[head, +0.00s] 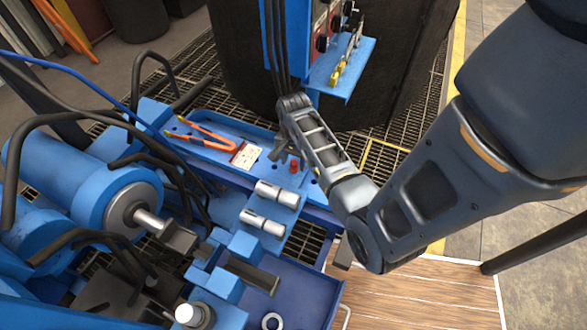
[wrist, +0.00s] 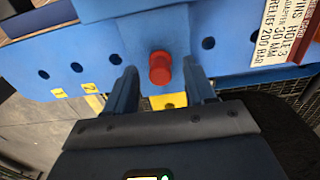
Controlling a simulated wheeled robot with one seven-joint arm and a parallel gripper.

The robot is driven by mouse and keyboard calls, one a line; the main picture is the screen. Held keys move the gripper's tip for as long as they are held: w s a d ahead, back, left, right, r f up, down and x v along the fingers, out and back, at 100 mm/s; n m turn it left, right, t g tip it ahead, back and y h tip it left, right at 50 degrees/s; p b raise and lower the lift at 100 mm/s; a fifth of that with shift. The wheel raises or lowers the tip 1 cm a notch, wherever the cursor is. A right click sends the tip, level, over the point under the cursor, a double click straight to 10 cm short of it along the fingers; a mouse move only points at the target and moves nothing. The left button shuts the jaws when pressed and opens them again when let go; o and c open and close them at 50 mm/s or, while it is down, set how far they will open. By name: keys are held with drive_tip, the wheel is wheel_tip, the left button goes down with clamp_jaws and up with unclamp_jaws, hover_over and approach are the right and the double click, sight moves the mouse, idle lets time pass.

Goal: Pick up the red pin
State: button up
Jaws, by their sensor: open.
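The red pin (wrist: 160,68) stands in the blue tray, between and just beyond my gripper's fingertips in the wrist view. In the head view the red pin (head: 294,167) is a small red spot beside my gripper. My gripper (wrist: 164,88) is open and empty, with one finger on each side of the pin's line. In the head view my gripper (head: 286,158) is over the right part of the blue tray (head: 220,158), and its fingers are partly hard to make out.
A white-and-red label (head: 245,155) and orange-handled pliers (head: 210,138) lie on the tray. Dark holes (wrist: 208,43) line the blue plate. A blue column with a control panel (head: 325,30) rises behind my gripper. Two silver cylinders (head: 270,208) sit in front.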

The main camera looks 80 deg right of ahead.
drive_tip(key=shift+f, duration=0.65)
drive_tip(key=shift+c, duration=0.3)
clamp_jaws()
